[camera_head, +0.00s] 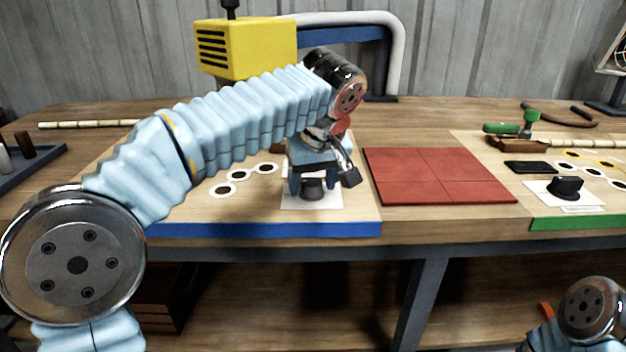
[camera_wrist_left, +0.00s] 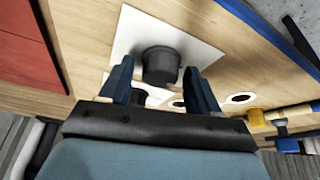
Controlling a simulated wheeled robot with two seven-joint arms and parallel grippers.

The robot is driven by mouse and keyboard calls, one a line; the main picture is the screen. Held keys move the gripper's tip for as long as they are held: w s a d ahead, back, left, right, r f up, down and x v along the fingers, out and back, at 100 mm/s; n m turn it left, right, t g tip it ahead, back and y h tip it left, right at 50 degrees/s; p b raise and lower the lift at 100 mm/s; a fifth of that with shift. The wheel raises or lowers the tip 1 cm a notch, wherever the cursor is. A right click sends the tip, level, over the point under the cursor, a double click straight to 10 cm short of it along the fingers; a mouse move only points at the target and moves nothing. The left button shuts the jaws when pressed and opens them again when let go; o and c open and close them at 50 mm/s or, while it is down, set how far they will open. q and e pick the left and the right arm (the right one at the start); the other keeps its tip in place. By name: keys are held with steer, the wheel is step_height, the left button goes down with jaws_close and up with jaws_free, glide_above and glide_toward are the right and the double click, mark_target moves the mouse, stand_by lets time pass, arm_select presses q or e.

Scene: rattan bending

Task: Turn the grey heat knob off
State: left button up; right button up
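A dark grey knob (camera_head: 312,190) sits on a white square plate on the blue-edged board, and it also shows in the left wrist view (camera_wrist_left: 160,66). My left gripper (camera_head: 314,180) points down over this knob. Its blue fingers are open, one on each side of the knob, with visible gaps in the left wrist view (camera_wrist_left: 159,76). A second dark knob (camera_head: 566,187) sits on a white plate on the green-edged board at the right. Only part of my right arm shows at the lower right; its gripper is out of view.
A red tiled pad (camera_head: 435,175) lies right of the left gripper. A yellow box (camera_head: 245,48) and a grey-white curved tube (camera_head: 397,50) stand behind the arm. White rings (camera_head: 223,191) lie left of the knob. A black flat piece (camera_head: 530,167) lies by the right knob.

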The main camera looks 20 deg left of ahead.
stand_by(0.3)
arm_select(q)
steer(key=v, duration=1.3)
steer(key=shift+d+r, duration=0.1)
steer(key=shift+r, duration=0.3)
